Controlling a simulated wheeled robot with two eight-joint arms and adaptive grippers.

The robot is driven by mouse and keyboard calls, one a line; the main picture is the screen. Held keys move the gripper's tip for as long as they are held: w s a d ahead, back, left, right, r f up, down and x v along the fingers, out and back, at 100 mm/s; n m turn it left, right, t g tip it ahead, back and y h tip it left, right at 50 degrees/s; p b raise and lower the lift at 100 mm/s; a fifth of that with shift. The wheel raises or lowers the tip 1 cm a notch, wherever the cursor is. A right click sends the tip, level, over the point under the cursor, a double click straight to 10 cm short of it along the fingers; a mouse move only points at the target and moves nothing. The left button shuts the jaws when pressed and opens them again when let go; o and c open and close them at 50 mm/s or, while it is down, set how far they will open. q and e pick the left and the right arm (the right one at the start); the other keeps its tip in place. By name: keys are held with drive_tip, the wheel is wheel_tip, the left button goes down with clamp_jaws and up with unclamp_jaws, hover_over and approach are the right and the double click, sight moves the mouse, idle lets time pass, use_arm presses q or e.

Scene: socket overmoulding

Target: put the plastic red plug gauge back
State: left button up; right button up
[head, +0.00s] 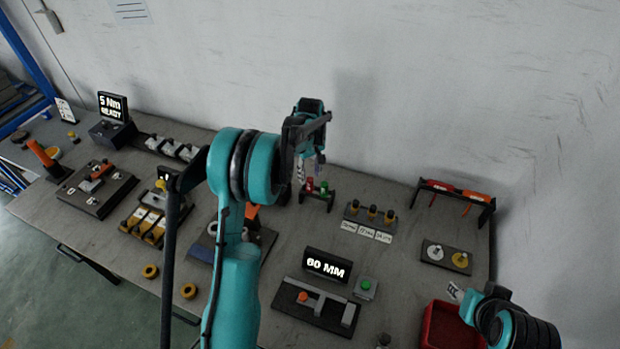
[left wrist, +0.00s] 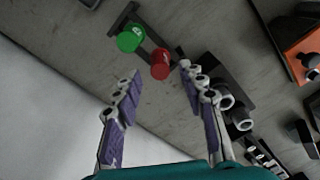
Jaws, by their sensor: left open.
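The red plug gauge (head: 310,184) stands beside a green one (head: 324,187) in a small dark rack (head: 331,196) near the wall. My left gripper (head: 309,166) is just above this rack, pointing down. In the left wrist view the open fingers (left wrist: 160,71) have the red gauge (left wrist: 160,64) between and just beyond their tips, and I cannot tell whether they touch it. The green gauge (left wrist: 130,39) is outside the fingers, to the left.
A 60 MM display (head: 327,265), a green button box (head: 366,287) and a red bin (head: 432,326) are nearer. An orange tool rack (head: 455,192) stands at the back right.

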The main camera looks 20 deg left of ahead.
use_arm(q)
drive_tip(key=s+d+r+m+t+p, duration=0.1)
drive_tip(key=s+d+r, duration=0.15)
drive_tip(key=r, duration=0.45)
drive_tip(key=s+d+r+m+t, duration=0.1)
drive_tip(key=s+r+m, duration=0.15)
drive_tip(key=r, duration=0.55)
drive_tip(key=s+d+m+t, duration=0.2)
drive_tip(key=s+d+m, duration=0.2)
drive_tip(key=s, duration=0.7)
drive_tip(key=s+d+m+t, duration=0.3)
drive_tip(key=s+d+m, duration=0.1)
drive_tip(key=s, duration=0.7)
drive_tip(key=shift+s+d, duration=0.4)
drive_tip(key=shift+d, duration=0.2)
drive_tip(key=shift+m, duration=0.25)
wheel_tip(320, 180, down, 7)
drive_tip(key=b, duration=0.7)
drive_tip(key=shift+f, duration=0.2)
